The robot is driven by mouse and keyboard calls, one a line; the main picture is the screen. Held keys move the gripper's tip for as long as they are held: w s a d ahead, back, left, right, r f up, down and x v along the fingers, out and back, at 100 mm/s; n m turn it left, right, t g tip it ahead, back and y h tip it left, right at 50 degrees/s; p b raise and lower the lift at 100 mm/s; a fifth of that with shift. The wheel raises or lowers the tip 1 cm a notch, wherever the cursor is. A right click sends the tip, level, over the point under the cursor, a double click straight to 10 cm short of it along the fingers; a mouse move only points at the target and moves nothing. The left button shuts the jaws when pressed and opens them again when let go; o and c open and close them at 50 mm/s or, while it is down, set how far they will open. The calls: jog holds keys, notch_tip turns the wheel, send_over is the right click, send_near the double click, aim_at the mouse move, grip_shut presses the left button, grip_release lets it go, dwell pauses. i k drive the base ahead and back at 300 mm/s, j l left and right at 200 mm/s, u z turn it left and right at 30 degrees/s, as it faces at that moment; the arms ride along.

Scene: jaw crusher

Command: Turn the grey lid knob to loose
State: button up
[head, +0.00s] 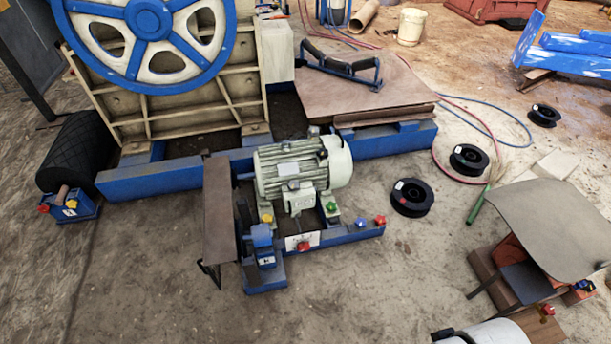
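The grey-green motor (290,172) sits on the blue frame in the middle of the head view. A small pale grey box (299,201) is on its near side; I cannot make out a grey lid knob on it for sure. Small coloured knobs show around the motor's foot: yellow (267,217), green (331,208), blue (360,222) and red (380,220). Another red knob (303,246) is on a white plate in front of the motor. No setting can be read on any of them. My gripper is not in view.
The crusher's blue flywheel (150,27) stands behind left. A brown guard plate (219,210) is left of the motor, a blue post (263,245) in front. Black spools (412,197) and hoses lie right. A sheet-covered stand (547,222) is at right.

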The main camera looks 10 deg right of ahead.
aim_at(293, 185)
jog(key=i+j+z, duration=0.15)
jog(key=i, duration=0.35)
jog(key=i+j+z, duration=0.1)
jog(key=i, duration=0.35)
jog(key=i+j+z, duration=0.15)
jog(key=i, duration=0.35)
jog(key=i+j+z, duration=0.15)
jog(key=i, duration=0.3)
jog(key=j, duration=0.1)
